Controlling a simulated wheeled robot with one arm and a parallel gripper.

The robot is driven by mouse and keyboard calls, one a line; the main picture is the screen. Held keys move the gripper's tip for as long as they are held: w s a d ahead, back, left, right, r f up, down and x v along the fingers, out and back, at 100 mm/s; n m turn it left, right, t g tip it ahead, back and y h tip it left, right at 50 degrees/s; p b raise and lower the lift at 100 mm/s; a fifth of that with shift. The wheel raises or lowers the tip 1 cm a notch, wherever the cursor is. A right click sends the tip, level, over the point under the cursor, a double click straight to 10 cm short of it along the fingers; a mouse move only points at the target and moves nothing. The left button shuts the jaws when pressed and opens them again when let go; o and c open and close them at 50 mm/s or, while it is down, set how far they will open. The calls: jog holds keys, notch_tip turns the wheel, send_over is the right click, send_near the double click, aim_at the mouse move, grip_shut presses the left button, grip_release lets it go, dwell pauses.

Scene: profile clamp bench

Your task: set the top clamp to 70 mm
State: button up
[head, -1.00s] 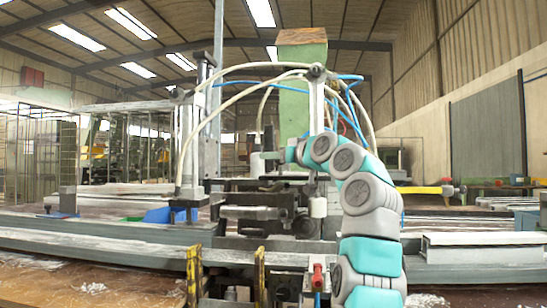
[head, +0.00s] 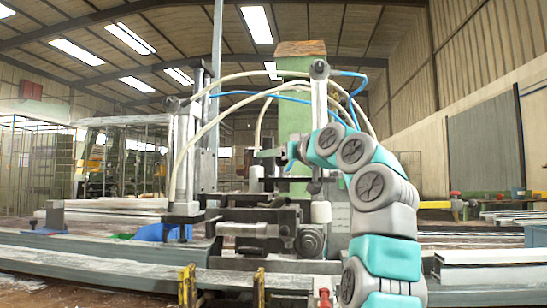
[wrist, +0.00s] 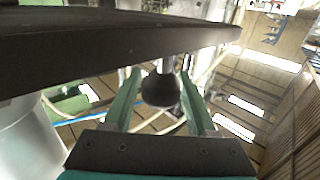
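The clamp machine (head: 262,230) stands mid-picture in the head view, with dark stacked jaws and hoses arching above. Which part is the top clamp, and any millimetre scale, I cannot make out. My gripper (head: 292,150) is at the machine's upper part, in front of the green post. In the wrist view, my gripper (wrist: 160,95) has its two green fingers apart, one on each side of a round black knob (wrist: 160,91). Thin gaps seem to show beside the knob, so I see no clear grip. A dark bar (wrist: 110,55) crosses above the fingers.
A green post (head: 294,105) rises behind the machine. White and blue hoses (head: 235,80) loop close above my arm. A long grey rail (head: 90,268) runs along the front, with yellow brackets (head: 187,287) before it. A blue tray (head: 160,232) lies left.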

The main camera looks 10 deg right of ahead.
jog(key=shift+o, duration=0.7)
jog(key=shift+s+f, duration=0.1)
jog(key=shift+s+d, duration=0.2)
jog(key=shift+s, duration=0.05)
jog(key=b+v, duration=0.2)
jog(key=v, duration=0.5)
